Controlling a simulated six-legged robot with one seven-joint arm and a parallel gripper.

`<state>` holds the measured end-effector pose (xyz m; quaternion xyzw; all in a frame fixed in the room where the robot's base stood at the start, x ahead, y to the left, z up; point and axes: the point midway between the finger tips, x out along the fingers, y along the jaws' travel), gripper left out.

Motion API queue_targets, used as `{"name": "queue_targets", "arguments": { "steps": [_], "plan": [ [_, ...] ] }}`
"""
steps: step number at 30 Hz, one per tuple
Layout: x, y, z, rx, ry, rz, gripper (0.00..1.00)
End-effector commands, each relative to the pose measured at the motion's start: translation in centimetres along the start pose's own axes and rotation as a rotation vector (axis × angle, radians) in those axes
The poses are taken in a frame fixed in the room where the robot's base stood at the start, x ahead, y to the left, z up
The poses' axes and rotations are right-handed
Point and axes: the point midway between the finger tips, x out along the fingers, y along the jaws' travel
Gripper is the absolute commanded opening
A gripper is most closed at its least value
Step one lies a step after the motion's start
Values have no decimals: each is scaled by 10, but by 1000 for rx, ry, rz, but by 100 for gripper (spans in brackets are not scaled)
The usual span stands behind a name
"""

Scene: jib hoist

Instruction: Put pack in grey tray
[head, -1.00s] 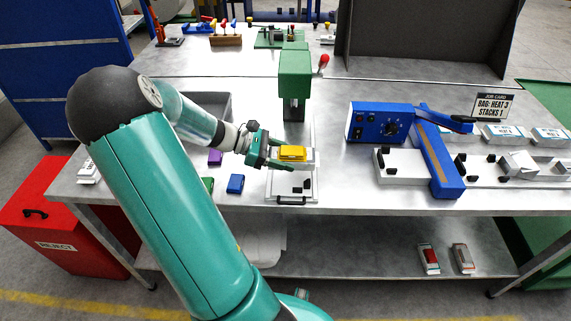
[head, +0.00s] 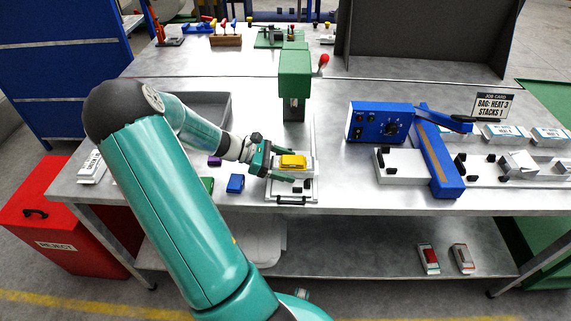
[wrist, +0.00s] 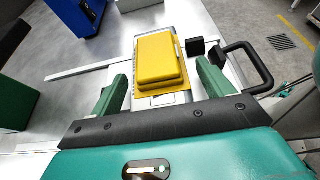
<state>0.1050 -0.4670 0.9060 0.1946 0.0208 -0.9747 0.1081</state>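The yellow pack (head: 292,161) lies flat on the sliding plate (head: 303,195) of the green press. In the wrist view the yellow pack (wrist: 160,60) is just ahead of the fingertips, between their lines. My gripper (head: 287,165) is open at the pack's left side, one finger toward the press and one toward the table front. In the wrist view my gripper (wrist: 160,85) has its fingers wide apart with nothing held. The grey tray (head: 222,97) stands left of the press; my arm hides part of it.
The green press (head: 294,72) stands behind the pack. A blue sealer (head: 380,122) is to the right. Blue (head: 235,183), purple (head: 214,160) and green (head: 207,184) blocks lie left of the plate. A red reject bin (head: 60,215) stands at the left.

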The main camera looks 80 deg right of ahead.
Motion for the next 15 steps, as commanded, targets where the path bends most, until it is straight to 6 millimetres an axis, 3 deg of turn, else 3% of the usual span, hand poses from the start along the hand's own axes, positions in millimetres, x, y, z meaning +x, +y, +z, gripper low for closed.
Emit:
{"name": "queue_targets", "arguments": {
  "steps": [10,15],
  "plan": [
    [-2,0,3,0,0,1,80],
    [-26,1,2,0,1,5,80]
  ]
}}
